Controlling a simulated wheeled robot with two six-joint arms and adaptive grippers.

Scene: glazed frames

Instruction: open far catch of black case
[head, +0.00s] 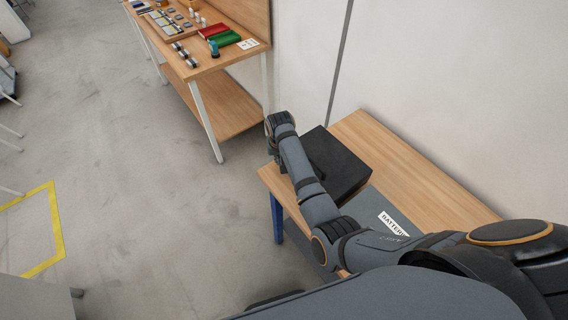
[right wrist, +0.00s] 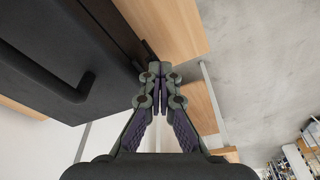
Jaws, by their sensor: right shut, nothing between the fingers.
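The black case (head: 345,163) lies shut on the wooden bench, partly behind my right arm. In the right wrist view, the case (right wrist: 50,60) fills the upper left, with its handle (right wrist: 72,90) on the side facing the camera. My right gripper (right wrist: 160,70) is shut and empty, its fingertips close to the end of the case's edge. I cannot tell whether they touch it. The far catch is not clearly visible; the fingertips and dark case edge hide detail there. In the head view, my right gripper (head: 273,152) is mostly hidden by its own wrist. My left gripper is out of view.
The bench (head: 385,140) stands against a white wall, with a grey mat and a battery label (head: 392,222) near the case. A second table (head: 235,50) with red and green boxes and small parts stands farther back.

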